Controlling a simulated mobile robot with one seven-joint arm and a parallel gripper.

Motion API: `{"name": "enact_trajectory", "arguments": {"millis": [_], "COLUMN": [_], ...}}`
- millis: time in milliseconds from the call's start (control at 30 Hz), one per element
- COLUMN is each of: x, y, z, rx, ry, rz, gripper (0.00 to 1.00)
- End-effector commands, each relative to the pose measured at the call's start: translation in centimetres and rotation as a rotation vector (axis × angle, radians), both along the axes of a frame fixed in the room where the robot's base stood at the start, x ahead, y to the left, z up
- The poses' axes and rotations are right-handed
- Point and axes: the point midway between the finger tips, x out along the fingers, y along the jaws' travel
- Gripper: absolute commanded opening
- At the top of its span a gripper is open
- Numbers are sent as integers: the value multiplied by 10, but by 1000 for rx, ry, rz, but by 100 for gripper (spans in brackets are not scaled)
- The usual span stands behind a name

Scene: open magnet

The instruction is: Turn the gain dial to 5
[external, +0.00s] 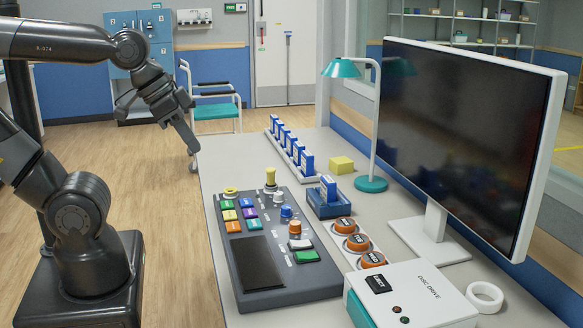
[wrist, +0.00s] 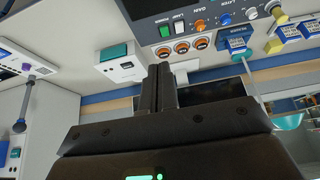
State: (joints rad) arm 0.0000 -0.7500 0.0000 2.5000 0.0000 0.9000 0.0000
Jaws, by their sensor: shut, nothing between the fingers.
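The control panel (external: 262,295) lies on the desk, with an orange dial (external: 295,229), a blue dial (external: 286,212) and a small white knob (external: 279,197) in a row. In the wrist view the panel is upside down at the top. Lettering that looks like GAIN sits beside the orange dial (wrist: 200,25); its setting is too small to read. My gripper (external: 193,149) is shut and empty, in the air left of the desk's far left edge, apart from the panel. Its fingers also show pressed together in the wrist view (wrist: 160,72).
Colored buttons (external: 238,215), a yellow-topped stick (external: 270,178) and a green switch (external: 307,256) crowd the panel. Orange buttons (external: 357,242), a disc drive (external: 410,300), a teal lamp (external: 370,184) and a large monitor (external: 455,140) stand to the right. Air above the panel is clear.

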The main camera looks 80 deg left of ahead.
Motion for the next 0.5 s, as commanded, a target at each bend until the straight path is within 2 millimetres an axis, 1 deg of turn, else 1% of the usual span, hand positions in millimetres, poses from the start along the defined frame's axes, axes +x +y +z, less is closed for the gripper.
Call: {"name": "enact_trajectory", "arguments": {"millis": [33,133,233,367,500], "x": [0,4,17,44,78], "y": [0,1,4,12,24], "z": [0,0,0,-3,-11], "rx": [0,-3,-11,-31,-57], "ry": [0,8,32,80,134], "rz": [1,16,55,145,253], "gripper": [4,12,20,31,43]}}
